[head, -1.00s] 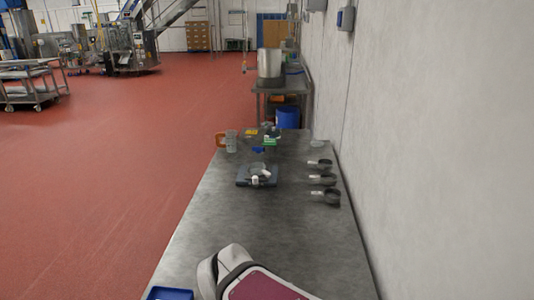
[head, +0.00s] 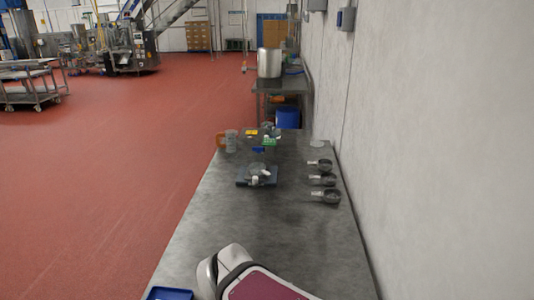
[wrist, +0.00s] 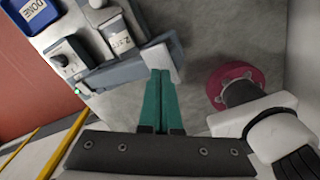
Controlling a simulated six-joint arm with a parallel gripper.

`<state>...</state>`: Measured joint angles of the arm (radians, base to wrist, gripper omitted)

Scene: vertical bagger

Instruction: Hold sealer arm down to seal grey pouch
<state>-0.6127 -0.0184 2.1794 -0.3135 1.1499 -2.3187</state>
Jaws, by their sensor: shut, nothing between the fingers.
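In the wrist view, my gripper (wrist: 161,76) has its two green fingers side by side and shut, with nothing between them. The tips are at the pale end tab (wrist: 166,62) of the sealer arm, a grey-blue bar (wrist: 122,74) across the front of the sealer. They look very close to the tab or touching it; I cannot tell which. The sealer body (wrist: 72,50) has a dark knob and a box labelled 2.5. A small green light (wrist: 78,91) shows at its left end. I cannot make out the grey pouch. The gripper is outside the head view.
A blue bin marked DONE (wrist: 33,12) lies beyond the sealer. In the head view, a scale (head: 257,182) with a cup, several scoops (head: 325,196) and a jug (head: 231,141) stand farther along the steel table (head: 235,235). A wall (head: 430,150) borders its right side.

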